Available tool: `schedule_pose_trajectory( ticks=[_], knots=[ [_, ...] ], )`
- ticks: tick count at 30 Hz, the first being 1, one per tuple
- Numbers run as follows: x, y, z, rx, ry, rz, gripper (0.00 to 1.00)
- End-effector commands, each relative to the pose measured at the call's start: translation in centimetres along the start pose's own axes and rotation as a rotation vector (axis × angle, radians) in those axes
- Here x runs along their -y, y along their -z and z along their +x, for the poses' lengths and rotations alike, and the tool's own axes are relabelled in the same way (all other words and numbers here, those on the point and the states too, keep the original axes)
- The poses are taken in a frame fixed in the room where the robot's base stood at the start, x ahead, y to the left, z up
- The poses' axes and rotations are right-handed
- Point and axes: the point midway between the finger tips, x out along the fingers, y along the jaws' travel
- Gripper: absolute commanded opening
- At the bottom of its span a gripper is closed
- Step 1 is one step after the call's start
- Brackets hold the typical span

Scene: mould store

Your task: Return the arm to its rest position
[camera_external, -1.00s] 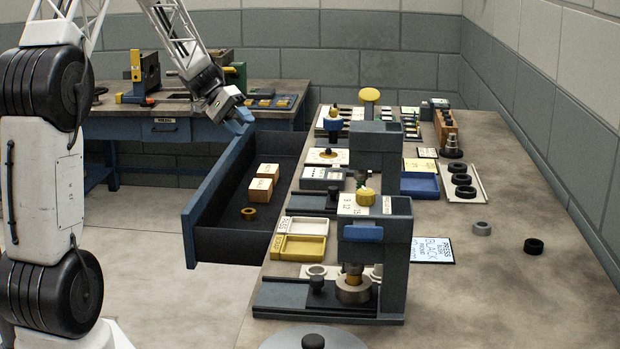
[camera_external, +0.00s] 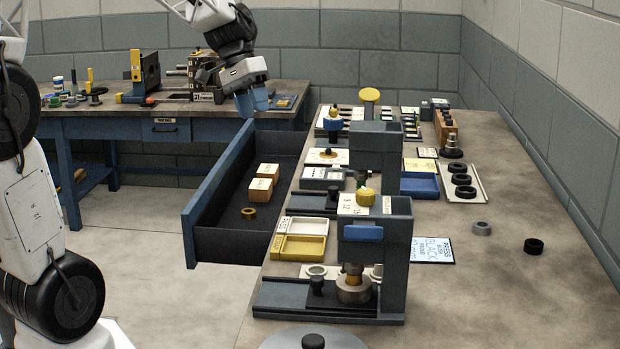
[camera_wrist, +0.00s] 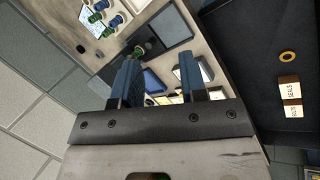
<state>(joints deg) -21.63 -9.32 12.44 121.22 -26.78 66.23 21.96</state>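My gripper (camera_external: 253,103) hangs in the air near the far end of the open blue drawer (camera_external: 213,191), with its blue fingers pointing down. In the wrist view the two blue fingers of my gripper (camera_wrist: 158,80) stand apart with a clear gap, and nothing is held between them. The drawer holds two labelled pale boxes (camera_external: 265,172) and a brass ring (camera_external: 248,213). Both boxes (camera_wrist: 290,98) and the ring (camera_wrist: 288,57) also show at the right in the wrist view.
The near press (camera_external: 394,262) and a farther press (camera_external: 376,150) stand on the bench (camera_external: 480,290). Yellow (camera_external: 299,247) and white (camera_external: 302,225) trays lie by the drawer. A second workbench (camera_external: 120,120) stands behind. The floor left of the drawer is clear.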

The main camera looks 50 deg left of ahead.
Motion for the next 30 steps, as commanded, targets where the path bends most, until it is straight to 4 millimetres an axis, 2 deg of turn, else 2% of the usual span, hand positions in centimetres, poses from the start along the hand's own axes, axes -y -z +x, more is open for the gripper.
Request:
schedule_pose_trajectory(
  ticks=[3, 12, 21, 30],
  knots=[
    [-2.0, -2.8, 0.1, -0.008, 0.051, 0.031, 0.39],
    [-5.3, -9.4, 0.7, -0.045, 0.172, 0.098, 0.39],
    [-7.2, -15.8, 1.5, -0.106, 0.280, 0.171, 0.39],
    [-7.8, -21.8, 2.5, -0.182, 0.366, 0.246, 0.39]
  ],
)
